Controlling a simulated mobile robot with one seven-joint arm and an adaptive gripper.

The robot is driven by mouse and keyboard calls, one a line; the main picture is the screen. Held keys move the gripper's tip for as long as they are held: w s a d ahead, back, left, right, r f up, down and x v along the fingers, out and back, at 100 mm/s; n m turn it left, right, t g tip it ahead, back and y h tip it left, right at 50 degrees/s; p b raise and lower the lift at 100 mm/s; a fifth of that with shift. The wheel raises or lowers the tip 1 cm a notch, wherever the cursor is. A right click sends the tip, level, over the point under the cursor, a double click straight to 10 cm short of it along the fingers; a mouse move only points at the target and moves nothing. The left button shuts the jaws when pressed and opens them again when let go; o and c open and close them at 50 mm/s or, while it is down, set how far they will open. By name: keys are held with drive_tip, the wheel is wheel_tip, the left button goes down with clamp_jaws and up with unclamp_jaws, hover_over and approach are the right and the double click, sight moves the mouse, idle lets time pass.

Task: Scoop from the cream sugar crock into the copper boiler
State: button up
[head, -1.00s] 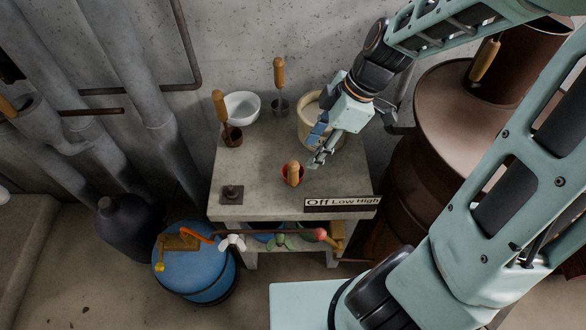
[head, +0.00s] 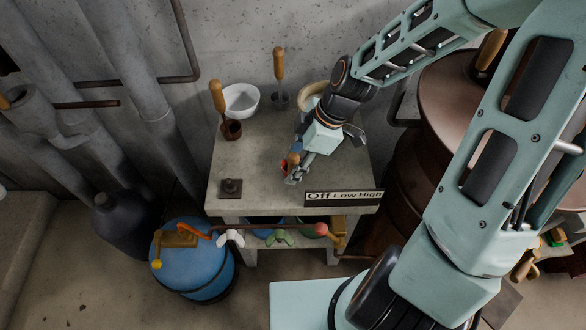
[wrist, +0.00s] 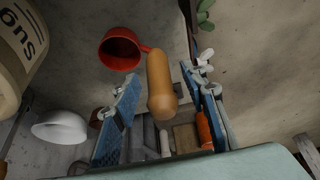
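A red scoop (wrist: 118,52) with a wooden handle (wrist: 160,85) stands on the concrete table. In the head view its red cup (head: 284,167) is partly hidden by my gripper (head: 297,178). In the wrist view my gripper (wrist: 165,80) is open, with its blue-padded fingers on either side of the handle and a gap at each side. The cream crock (head: 315,88), lettered "Sug" (wrist: 32,45) in the wrist view, stands at the table's back right, partly behind my wrist. A large copper-brown vessel (head: 436,135), perhaps the boiler, stands right of the table, partly behind my arm.
A white bowl (head: 241,100), a dark brown scoop (head: 232,130) and a clear or grey scoop (head: 280,98) stand along the table's back. A dark knob (head: 231,188) and an "Off Low High" plate (head: 343,197) are at the front. The table's middle left is clear.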

drive_tip(key=shift+f, duration=0.1)
clamp_jaws()
idle(0.6)
